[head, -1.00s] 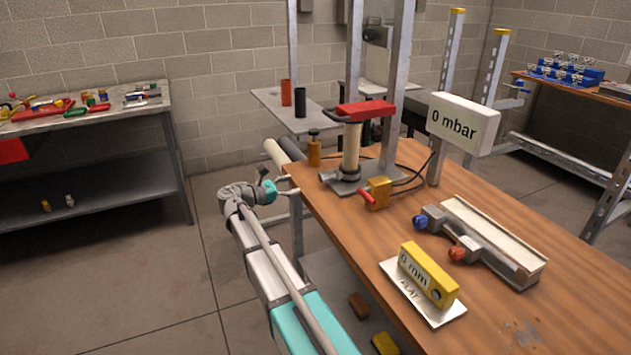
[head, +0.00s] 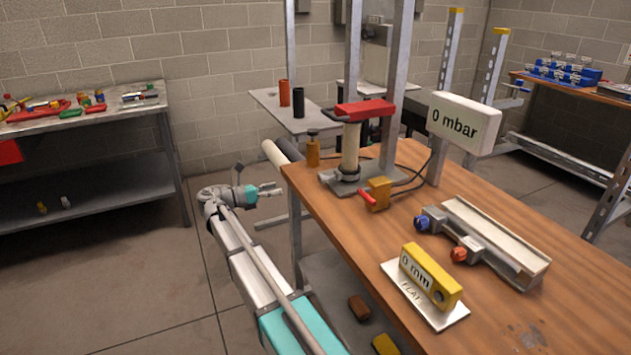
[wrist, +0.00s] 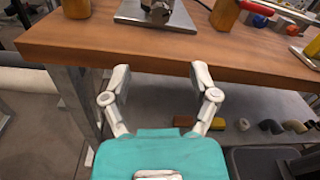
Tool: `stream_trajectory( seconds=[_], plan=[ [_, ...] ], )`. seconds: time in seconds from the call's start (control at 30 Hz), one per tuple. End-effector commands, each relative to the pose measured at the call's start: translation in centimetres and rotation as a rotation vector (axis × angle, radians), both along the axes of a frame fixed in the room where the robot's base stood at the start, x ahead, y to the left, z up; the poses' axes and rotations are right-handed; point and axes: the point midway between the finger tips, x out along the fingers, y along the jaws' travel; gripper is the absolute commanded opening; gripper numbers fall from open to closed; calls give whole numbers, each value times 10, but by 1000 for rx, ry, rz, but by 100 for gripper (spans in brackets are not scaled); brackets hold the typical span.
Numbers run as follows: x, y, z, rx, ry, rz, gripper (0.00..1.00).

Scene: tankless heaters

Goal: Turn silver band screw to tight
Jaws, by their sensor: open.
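A cream upright pipe (head: 350,148) with a red top block (head: 365,110) stands on a grey metal base plate at the far end of the wooden bench. A dark band circles the pipe's foot (head: 348,174). I cannot make out a silver band or its screw. The wrist view shows the base plate (wrist: 155,18) at the top, with a small round fitting (wrist: 160,11) on it. My gripper (head: 272,188) is left of the bench, apart from it. In the wrist view my gripper (wrist: 162,78) is open and empty, its fingertips just short of the bench edge.
A brass fitting (head: 313,150) and a yellow valve with a red handle (head: 376,194) flank the base plate. A "0 mbar" display (head: 464,124), a yellow "0 mm" gauge (head: 430,277) and a grey channel fixture (head: 490,240) stand farther right. The bench's front edge (wrist: 130,55) lies before my gripper.

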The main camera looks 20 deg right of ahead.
Motion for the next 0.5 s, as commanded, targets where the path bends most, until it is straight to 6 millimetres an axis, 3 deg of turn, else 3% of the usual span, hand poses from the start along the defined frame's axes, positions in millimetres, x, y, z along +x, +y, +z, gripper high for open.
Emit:
stream_trajectory(
  seconds=[0.27, 0.5],
  plan=[
    [-1, -24, 0, 0, -1, -1, 77],
    [-2, -59, 0, 0, -1, -3, 77]
  ],
)
